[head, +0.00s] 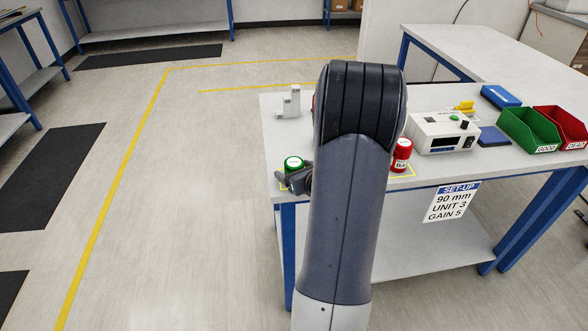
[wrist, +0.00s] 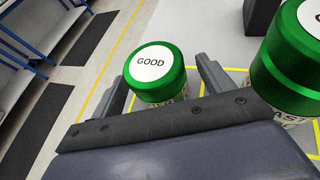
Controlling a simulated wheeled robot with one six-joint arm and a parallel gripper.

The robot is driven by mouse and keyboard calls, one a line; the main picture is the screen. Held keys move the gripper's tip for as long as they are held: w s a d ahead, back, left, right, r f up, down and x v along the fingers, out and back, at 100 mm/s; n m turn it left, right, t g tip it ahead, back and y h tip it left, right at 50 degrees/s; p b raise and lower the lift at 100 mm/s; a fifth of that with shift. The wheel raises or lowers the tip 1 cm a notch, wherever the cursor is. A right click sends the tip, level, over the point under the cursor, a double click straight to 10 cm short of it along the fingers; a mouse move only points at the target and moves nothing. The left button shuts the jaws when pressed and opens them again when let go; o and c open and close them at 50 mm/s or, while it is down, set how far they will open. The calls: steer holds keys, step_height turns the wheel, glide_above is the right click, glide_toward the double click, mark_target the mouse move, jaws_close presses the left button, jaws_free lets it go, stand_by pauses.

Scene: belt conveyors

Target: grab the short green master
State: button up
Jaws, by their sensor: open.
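A green-capped cylinder (head: 293,164) stands at the front left corner of the bench. In the wrist view its white top reads GOOD (wrist: 153,66), and it sits between the two fingers of my gripper (head: 297,181). My gripper is open, one finger on each side, with a gap at the right finger. A second green cylinder (wrist: 292,62) stands outside the right finger, nearer the camera and apparently taller. My arm hides this second cylinder in the head view. The lower part of the cylinder between the fingers is partly hidden by my gripper.
Red cylinders (head: 402,156) stand right of my arm. Behind are a grey stepped block (head: 289,104), a white meter box (head: 442,133), a green bin (head: 526,131) and a red bin (head: 563,124). Yellow tape marks the bench top. Open floor (head: 190,200) lies left.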

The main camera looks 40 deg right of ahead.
steer(key=shift+w+f, duration=0.15)
steer(key=shift+w, duration=0.2)
steer(key=shift+c, duration=0.2)
steer(key=c, duration=1.2)
